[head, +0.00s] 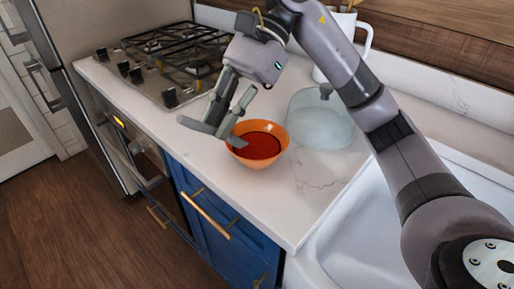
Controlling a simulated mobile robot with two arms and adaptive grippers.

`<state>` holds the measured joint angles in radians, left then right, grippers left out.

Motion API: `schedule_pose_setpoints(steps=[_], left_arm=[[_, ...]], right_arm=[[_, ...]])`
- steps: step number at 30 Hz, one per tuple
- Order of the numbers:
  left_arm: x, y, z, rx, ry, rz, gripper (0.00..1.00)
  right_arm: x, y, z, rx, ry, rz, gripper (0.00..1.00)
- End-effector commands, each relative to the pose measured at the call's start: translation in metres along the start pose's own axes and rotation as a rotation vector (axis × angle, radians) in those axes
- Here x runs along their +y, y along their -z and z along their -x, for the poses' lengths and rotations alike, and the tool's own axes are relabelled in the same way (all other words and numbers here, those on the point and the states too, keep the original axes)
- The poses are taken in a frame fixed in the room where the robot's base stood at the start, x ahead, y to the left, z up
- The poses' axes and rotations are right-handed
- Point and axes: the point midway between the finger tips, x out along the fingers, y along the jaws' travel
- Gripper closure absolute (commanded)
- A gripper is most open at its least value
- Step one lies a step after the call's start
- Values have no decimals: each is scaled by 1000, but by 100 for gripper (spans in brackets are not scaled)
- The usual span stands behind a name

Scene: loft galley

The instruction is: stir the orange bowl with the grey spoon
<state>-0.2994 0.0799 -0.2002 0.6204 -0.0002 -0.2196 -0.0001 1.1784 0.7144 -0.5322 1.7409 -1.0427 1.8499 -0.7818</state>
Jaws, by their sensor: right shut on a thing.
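The orange bowl (278,152) stands on the white counter and holds a red-orange liquid. My right gripper (222,126) is over the bowl's left rim, pointing down, and is shut on the grey spoon (194,124). The spoon lies slanted, with one end sticking out to the left of the fingers and the other reaching toward the bowl's left side. Grey on grey makes it hard to separate spoon from fingers, and I cannot tell how deep the spoon's tip is in the liquid. My left gripper is not in view.
A clear glass dome (318,120) stands close behind the bowl to the right. A white jug (345,32) is farther back, partly behind my arm. A gas hob (165,62) is at the back left. A white sink (350,240) is at right. Counter front of the bowl is clear.

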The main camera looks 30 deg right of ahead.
Motion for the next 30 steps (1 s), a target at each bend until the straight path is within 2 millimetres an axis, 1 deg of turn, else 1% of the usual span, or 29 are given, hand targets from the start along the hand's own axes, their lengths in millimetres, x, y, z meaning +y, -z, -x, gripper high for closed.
schedule_pose_setpoints(steps=[16, 30], left_arm=[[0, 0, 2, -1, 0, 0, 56], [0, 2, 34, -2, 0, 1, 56]], right_arm=[[0, -2, 2, 0, 0, 1, 100], [-1, -34, 32, 0, -1, 2, 100]])
